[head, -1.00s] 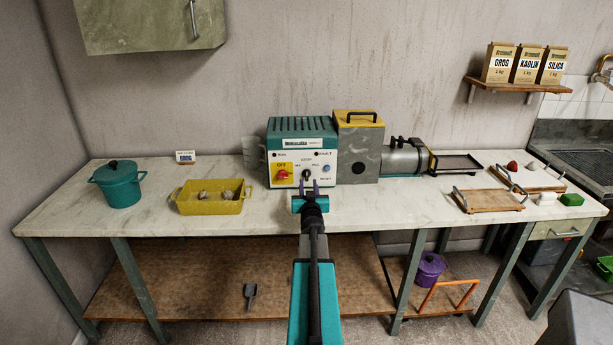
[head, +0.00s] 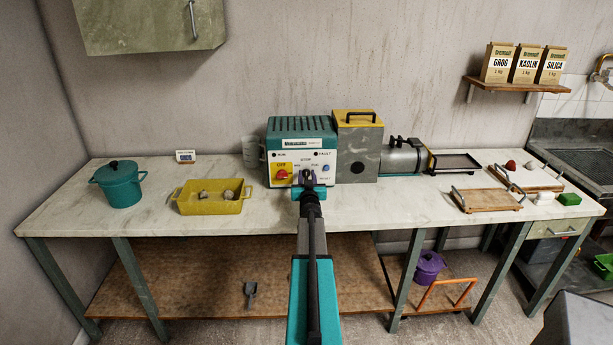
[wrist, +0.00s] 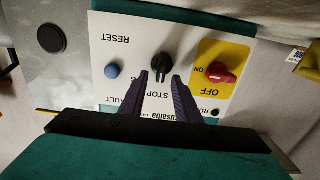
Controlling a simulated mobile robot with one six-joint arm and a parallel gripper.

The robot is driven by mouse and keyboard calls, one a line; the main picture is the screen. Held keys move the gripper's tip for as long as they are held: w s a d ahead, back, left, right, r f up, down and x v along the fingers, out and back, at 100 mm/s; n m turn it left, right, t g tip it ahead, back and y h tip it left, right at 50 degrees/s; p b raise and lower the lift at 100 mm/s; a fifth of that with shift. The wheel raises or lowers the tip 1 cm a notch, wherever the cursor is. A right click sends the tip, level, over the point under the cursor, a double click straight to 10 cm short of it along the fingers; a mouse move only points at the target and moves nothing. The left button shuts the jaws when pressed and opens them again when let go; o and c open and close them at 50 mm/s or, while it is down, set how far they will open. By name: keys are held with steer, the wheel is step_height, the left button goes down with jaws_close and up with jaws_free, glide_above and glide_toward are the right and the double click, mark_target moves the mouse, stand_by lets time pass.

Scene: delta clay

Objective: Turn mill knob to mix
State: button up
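The mill (head: 302,133) is a teal-topped machine with a white control panel on the bench. Its black knob (wrist: 162,64) sits in the panel's middle, below the STOP label; in the head view my gripper covers most of it. The panel appears upside down in the wrist view. My gripper (head: 307,177) is at the panel, and in the wrist view (wrist: 160,76) its two dark fingers are open, with tips on either side of the knob's near edge. I cannot tell whether they touch it.
A red switch (wrist: 220,72) on a yellow OFF/ON plate and a blue reset button (wrist: 112,71) flank the knob. A yellow tray (head: 211,207) and teal pot (head: 119,188) stand left. A wooden board (head: 488,201) lies right. Bare bench lies before the mill.

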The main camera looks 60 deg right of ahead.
steer(key=shift+w+d, duration=0.1)
steer(key=shift+w, duration=0.05)
jaws_close()
steer(key=shift+f+n+b, duration=0.15)
steer(key=shift+n+b, duration=0.45)
steer(key=shift+b, duration=0.45)
steer(key=shift+n+b, duration=0.4)
steer(key=shift+b, duration=0.4)
steer(key=shift+w+f+n+b, duration=0.15)
steer(key=shift+n+b, duration=0.65)
steer(key=shift+b, duration=0.45)
steer(key=shift+w+a+n+b, duration=0.15)
steer(key=shift+n+b, duration=0.9)
steer(key=shift+n, duration=0.1)
steer(key=shift+w+a+n+b, duration=0.15)
steer(key=shift+n+b, duration=0.9)
steer(key=shift+n, duration=0.1)
